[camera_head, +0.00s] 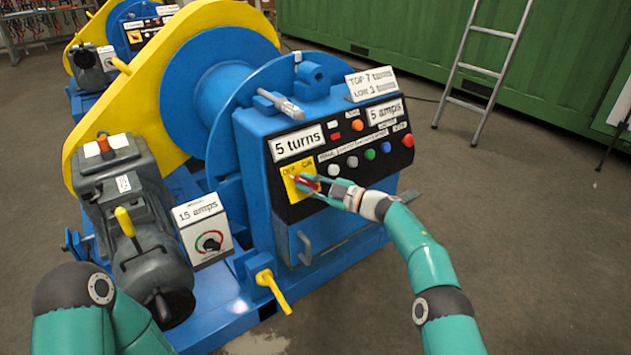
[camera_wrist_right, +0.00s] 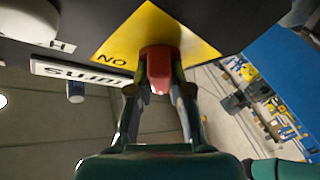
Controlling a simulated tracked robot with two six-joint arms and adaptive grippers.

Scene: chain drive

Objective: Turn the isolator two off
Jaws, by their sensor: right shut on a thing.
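A red isolator knob (camera_head: 306,182) sits on a yellow plate (camera_head: 292,187) on the black control panel of the nearest blue machine. Small lettering runs along the plate's top edge, too blurred to read fully. In the right wrist view the red knob (camera_wrist_right: 160,68) stands out from the yellow plate (camera_wrist_right: 190,42), with "ON" upside down beside it. My right gripper (camera_head: 322,187) reaches in from the right and is shut on the knob, one finger on each side. The exact turn of the knob is hard to tell. My left arm shows at the bottom left, its gripper out of view.
Coloured buttons (camera_head: 370,154) line the panel right of the knob, close above my right gripper. A "5 turns" label (camera_head: 297,143) is above the plate. A yellow lever (camera_head: 273,288) sticks out low. A second similar machine (camera_head: 134,37) stands behind. Open floor lies right.

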